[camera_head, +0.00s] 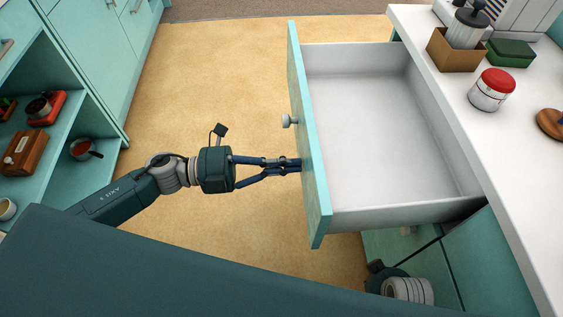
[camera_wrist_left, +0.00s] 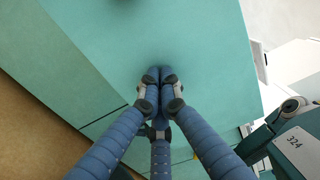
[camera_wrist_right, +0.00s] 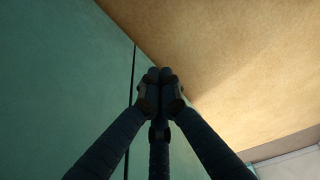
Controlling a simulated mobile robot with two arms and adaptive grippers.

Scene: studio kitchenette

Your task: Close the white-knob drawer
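The white-knob drawer (camera_head: 376,122) is pulled far out from the counter on the right and is empty inside. Its teal front panel (camera_head: 310,150) faces left and carries a round white knob (camera_head: 287,121). My left gripper (camera_head: 297,166) has its fingers together with nothing between them, its tips at the front panel, nearer the camera than the knob. In the left wrist view the closed fingertips (camera_wrist_left: 159,76) are against or very close to the teal panel. My right gripper (camera_wrist_right: 159,76) is shut and empty beside a teal surface; the head view hides its fingers below the drawer.
Open teal shelves with a red-filled pan (camera_head: 82,149) stand at left. The tan floor (camera_head: 215,80) left of the drawer is clear.

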